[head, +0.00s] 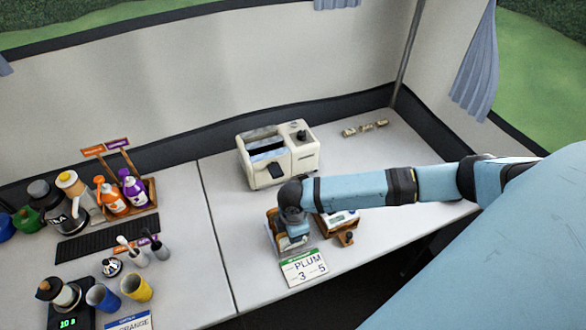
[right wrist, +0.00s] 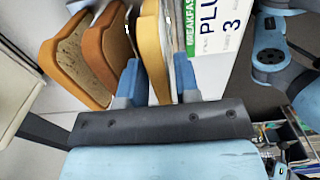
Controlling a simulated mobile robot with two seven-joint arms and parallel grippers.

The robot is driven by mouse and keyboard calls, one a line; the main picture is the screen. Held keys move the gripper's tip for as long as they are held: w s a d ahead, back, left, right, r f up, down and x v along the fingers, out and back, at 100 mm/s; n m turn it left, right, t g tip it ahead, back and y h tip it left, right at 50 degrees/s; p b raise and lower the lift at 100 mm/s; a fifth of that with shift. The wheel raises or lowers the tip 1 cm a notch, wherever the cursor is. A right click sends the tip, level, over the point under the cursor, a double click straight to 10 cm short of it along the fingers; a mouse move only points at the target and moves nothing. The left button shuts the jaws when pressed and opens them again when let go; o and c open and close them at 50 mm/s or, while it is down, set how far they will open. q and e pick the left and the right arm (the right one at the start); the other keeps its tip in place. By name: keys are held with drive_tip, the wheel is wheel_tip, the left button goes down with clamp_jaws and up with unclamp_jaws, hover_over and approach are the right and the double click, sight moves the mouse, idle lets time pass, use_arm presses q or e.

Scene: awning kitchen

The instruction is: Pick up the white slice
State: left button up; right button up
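The white slice (right wrist: 153,48), pale with a yellowish crust, stands on edge in the right wrist view. My right gripper (right wrist: 158,78) has a blue finger on each side of it. The fingers are apart and seem open around the slice, though any contact is hard to judge. A brown slice (right wrist: 105,50) and a seeded brown slice (right wrist: 68,52) stand to its left. In the head view my right gripper (head: 292,222) reaches down over the bread, and my arm hides most of it. My left gripper is not in view.
A PLUM 3 5 card (head: 304,267) lies close in front of the bread. A white toaster (head: 277,155) stands behind it. Bottles, cups and jars crowd the left table.

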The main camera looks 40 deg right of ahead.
drive_tip(key=shift+f, duration=0.1)
drive_tip(key=shift+c, duration=0.4)
drive_tip(key=c, duration=0.4)
